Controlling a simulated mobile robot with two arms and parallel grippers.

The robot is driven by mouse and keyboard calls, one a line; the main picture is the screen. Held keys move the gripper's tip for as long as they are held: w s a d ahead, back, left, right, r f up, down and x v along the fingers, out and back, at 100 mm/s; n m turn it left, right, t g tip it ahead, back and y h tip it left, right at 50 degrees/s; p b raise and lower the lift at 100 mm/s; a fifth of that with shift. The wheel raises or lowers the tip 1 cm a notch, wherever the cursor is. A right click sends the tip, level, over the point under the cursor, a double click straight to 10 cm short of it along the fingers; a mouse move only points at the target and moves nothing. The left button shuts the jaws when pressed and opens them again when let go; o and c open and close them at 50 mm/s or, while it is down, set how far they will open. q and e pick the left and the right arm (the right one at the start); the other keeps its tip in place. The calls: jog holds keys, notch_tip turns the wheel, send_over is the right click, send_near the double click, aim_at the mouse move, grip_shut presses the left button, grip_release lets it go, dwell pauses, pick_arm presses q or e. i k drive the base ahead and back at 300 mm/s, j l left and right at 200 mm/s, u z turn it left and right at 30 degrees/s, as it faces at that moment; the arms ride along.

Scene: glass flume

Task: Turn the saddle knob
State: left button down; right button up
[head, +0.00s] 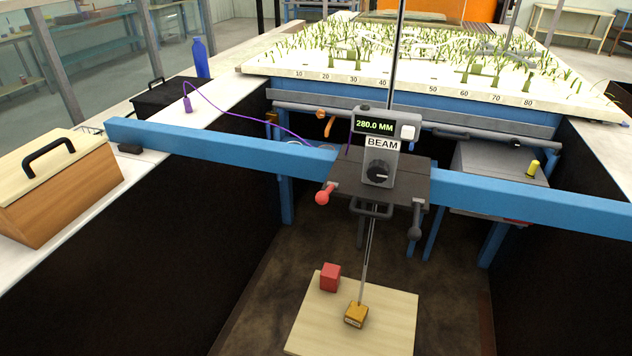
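The saddle knob (377,172) is a round black knob with a pale pointer mark. It sits on the front of a grey gauge unit labelled "BEAM", whose green display (375,126) reads 280.0 MM. The unit stands on a dark saddle plate (407,178) that rides on the long blue beam (230,144). Neither my left nor my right gripper shows in the head view.
A red ball-ended lever (323,197) and a dark lever (415,222) flank the saddle. A thin rod hangs below to a brass block (356,315), beside a red cube (330,277) on a pale board (385,325). A wooden box (60,190) stands left.

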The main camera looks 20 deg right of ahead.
aim_at(378, 171)
jog(key=z, duration=0.85)
